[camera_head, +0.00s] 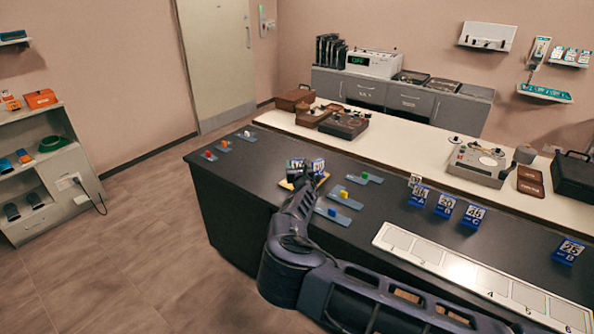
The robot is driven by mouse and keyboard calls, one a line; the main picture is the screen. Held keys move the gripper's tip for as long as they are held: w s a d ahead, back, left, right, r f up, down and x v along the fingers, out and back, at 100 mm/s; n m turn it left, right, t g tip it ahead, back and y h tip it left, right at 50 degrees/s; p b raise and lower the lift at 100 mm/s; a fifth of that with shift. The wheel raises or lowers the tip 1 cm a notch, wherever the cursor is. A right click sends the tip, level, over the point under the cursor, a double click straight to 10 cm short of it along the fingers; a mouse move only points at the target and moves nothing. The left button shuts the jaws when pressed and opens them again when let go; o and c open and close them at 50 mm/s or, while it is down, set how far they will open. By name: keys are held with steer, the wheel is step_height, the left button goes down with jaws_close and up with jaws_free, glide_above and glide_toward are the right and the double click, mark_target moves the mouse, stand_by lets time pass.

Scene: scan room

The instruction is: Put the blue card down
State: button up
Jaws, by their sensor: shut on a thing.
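My gripper (304,180) is over the far left part of the dark counter (254,200), with my arm reaching up from the lower right. A small blue and white card (318,166) shows at its fingertips, and my gripper is shut on it. Another small card with white letters (296,164) shows just left of it. The fingers are small and partly hidden by my wrist. I cannot tell whether the held card touches the counter.
Blue cards with numbers (445,205) stand on the counter's right half, with one more (569,251) farther right. A long white numbered strip (470,272) lies in front. Blue trays with coloured blocks (345,199) lie near my gripper. A white bench (400,147) runs behind.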

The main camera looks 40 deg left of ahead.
steer(key=shift+f, duration=1.25)
steer(key=o, duration=1)
steer(key=shift+f, duration=0.1)
steer(key=shift+o, duration=0.2)
steer(key=shift+s+d, duration=0.1)
steer(key=v, duration=1.1)
steer(key=shift+s+d, duration=0.25)
steer(key=shift+d, duration=0.05)
